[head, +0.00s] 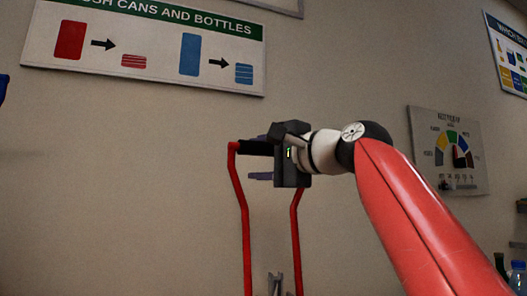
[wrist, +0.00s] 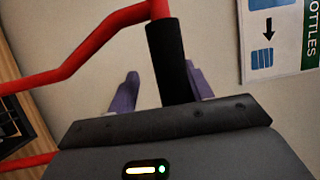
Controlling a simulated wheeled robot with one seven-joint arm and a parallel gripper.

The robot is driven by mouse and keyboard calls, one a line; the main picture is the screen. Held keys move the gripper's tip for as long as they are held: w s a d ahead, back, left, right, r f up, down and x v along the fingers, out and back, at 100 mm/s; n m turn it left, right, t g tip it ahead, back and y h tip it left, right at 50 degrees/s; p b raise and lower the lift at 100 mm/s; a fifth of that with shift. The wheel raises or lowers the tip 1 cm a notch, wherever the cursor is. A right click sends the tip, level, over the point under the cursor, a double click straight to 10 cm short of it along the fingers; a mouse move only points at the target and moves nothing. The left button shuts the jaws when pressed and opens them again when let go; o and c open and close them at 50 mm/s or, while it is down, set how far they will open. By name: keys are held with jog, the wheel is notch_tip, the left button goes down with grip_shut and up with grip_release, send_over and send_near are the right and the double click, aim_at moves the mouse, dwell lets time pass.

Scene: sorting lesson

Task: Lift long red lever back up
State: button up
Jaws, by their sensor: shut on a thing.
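The long red lever (head: 244,218) rises from the bottom edge of the head view as two bent red bars joined at the top by a black grip (head: 252,148). It stands roughly upright in front of the wall. My gripper (head: 261,158) is at the top of the lever, its fingers on either side of the black grip, shut on it. In the wrist view the black grip (wrist: 168,55) runs between the two purple-grey fingers, and a red bar (wrist: 95,45) bends away to the left. The lever's lower end is out of view.
A sign about crushing cans and bottles (head: 150,45) hangs on the wall at upper left. A dial board (head: 449,150) hangs at right, with bottles (head: 517,275) low at the right edge. A grey metal part (head: 275,284) shows between the bars. The wall around the grip is clear.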

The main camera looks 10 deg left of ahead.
jog(key=shift+o, duration=0.6)
jog(key=shift+w+f, duration=0.1)
jog(key=shift+f, duration=0.1)
jog(key=b+v, duration=0.3)
jog(key=v, duration=0.5)
jog(key=shift+a+r, duration=0.1)
jog(key=shift+r, duration=0.05)
